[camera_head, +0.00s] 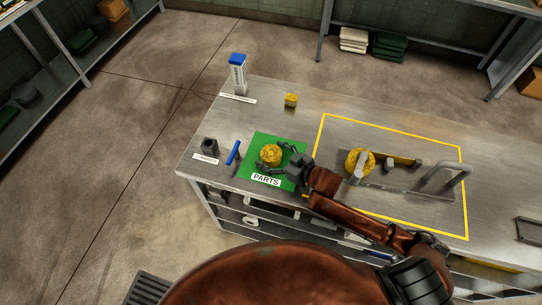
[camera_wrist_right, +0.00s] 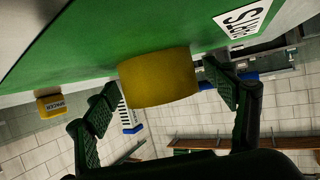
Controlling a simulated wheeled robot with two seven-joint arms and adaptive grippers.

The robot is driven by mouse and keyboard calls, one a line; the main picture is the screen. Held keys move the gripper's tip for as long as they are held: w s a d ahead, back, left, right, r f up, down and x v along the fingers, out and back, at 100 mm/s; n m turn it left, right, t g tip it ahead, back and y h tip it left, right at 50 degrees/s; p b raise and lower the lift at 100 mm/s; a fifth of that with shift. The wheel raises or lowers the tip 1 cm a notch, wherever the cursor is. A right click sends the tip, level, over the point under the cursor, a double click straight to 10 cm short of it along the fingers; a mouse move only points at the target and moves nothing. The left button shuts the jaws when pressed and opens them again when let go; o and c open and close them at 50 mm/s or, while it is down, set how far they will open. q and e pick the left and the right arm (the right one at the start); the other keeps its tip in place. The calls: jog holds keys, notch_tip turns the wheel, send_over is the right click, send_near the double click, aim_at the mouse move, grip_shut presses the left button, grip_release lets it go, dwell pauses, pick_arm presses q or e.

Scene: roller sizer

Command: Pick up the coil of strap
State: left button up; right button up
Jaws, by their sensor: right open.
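A round yellow piece (camera_head: 271,154), which I take as the coil of strap, rests on the green mat (camera_head: 259,142) labelled PARTS. In the right wrist view the yellow coil (camera_wrist_right: 158,78) shows as a short, wide cylinder against the green surface. My right gripper (camera_head: 272,157) is open, with its fingers on two sides of the coil. In the wrist view the open fingers of the gripper (camera_wrist_right: 160,84) stand left and right of the coil; whether they touch it I cannot tell. My left gripper is not in view.
Another yellow round piece (camera_head: 368,159) sits on a fixture inside a yellow outline. A blue-handled tool (camera_head: 233,152) and a dark cup (camera_head: 210,146) lie left of the mat. A blue-topped holder (camera_head: 238,76) and small yellow block (camera_head: 291,100) stand behind.

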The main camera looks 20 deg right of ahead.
jog(key=c, duration=1.4)
jog(key=shift+o, duration=0.2)
jog(key=shift+r, duration=0.1)
